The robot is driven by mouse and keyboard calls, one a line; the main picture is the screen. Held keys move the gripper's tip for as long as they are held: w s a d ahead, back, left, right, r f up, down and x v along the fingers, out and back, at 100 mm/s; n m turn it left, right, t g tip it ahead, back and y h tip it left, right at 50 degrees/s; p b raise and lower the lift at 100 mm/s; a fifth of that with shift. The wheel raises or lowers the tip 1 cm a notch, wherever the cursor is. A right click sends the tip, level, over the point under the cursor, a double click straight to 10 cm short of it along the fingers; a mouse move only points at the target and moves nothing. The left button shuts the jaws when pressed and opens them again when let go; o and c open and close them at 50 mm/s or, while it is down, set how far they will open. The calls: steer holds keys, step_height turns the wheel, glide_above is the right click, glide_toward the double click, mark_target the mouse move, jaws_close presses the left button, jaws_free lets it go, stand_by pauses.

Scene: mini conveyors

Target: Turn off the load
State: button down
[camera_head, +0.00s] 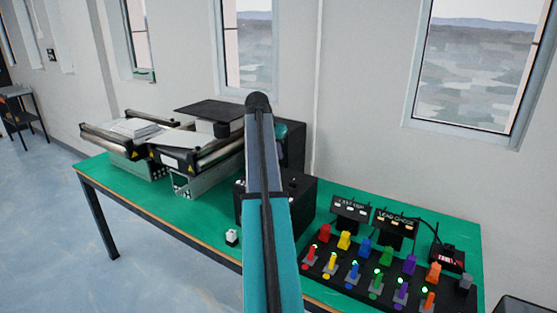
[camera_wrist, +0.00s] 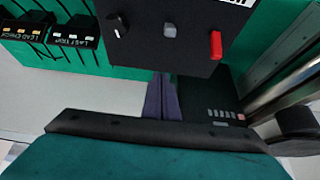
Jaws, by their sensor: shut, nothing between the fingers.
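In the wrist view a black control box (camera_wrist: 150,62) carries a dark round knob (camera_wrist: 118,25), a small white button (camera_wrist: 168,30) and a red switch (camera_wrist: 215,45). I cannot read which one belongs to the load. My gripper (camera_wrist: 161,76) is shut and empty, its fingertips near the edge of this box; I cannot tell whether they touch it. In the head view my arm covers part of the black box (camera_head: 303,200) and hides the gripper. A black panel (camera_head: 375,280) with a row of coloured switches and green lights lies at the right.
The green table (camera_head: 180,210) also holds the mini conveyors (camera_head: 165,145) at the back left. Two small black indicator units (camera_head: 350,208) stand behind the coloured switches, with a black device with a red display (camera_head: 447,258) to the right.

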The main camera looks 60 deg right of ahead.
steer(key=shift+a+f+b+v, duration=0.1)
steer(key=shift+a+b+v, duration=0.1)
steer(key=shift+v, duration=0.75)
steer(key=shift+a+f+b+v, duration=0.1)
steer(key=shift+b+v, duration=0.05)
steer(key=shift+v, duration=0.75)
steer(key=shift+a+f+b+v, duration=0.1)
steer(key=shift+a+b+v, duration=0.1)
steer(key=shift+v, duration=0.75)
steer(key=shift+w, duration=0.1)
